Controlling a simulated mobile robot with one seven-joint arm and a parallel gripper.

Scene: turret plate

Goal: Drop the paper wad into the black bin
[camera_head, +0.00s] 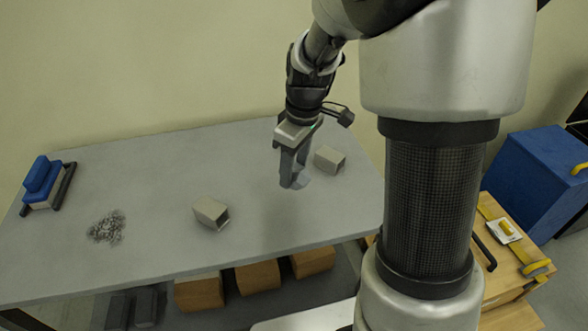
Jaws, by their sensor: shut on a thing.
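My gripper (291,181) points down over the right part of the grey table. It is shut on a small pale grey, partly see-through thing (302,178), mostly hidden by the fingers. I cannot tell for certain that this is the paper wad. Its gap to the tabletop is too small to judge. Two dark grey or black box shapes, one (117,310) beside the other (148,306), stand under the table at the lower left. I cannot tell whether either is the black bin.
On the table (160,180) are a blue block-like tool (40,180), a heap of grey shavings (107,227) and two beige boxes, one near the middle (211,212) and one right of my gripper (330,159). Brown boxes (257,277) sit beneath. A blue cabinet (535,175) stands right.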

